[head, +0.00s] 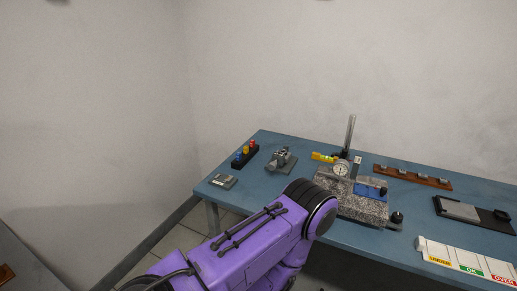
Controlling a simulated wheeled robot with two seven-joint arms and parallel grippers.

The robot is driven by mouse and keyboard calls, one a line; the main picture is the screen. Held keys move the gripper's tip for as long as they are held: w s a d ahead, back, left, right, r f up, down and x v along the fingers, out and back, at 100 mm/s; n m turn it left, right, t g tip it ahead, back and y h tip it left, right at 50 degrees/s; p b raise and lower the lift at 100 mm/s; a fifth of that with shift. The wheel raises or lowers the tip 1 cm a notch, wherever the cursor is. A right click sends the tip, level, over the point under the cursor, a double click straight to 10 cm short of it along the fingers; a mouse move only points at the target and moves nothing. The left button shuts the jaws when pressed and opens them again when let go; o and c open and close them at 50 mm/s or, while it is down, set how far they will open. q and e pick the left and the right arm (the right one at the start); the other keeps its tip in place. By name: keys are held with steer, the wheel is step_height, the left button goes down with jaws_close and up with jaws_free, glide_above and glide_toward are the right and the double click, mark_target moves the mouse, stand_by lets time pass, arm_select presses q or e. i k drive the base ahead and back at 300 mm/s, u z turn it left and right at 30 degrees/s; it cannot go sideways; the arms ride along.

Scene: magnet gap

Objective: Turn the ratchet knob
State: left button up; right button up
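A speckled granite block (352,206) stands on the blue table, with a dial gauge (341,169) and an upright post (349,133) above it. A small dark knob (396,217) sits at the block's right front corner; I cannot tell for sure that it is the ratchet knob. My purple arm comes in from the bottom left, and its black rounded joint overlaps the block's left side. No gripper fingers show, and I cannot see either gripper touching anything.
On the blue table (275,185) are a rack with coloured knobs (245,154), a grey fixture (281,161), a small grey plate (222,181), a brown strip with several blocks (411,177), a black-and-grey tray (470,212) and an UNDER/OK/OVER sorting board (468,261). Walls stand behind.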

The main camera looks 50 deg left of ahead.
mark_target(273, 166)
steer(key=u, duration=1.4)
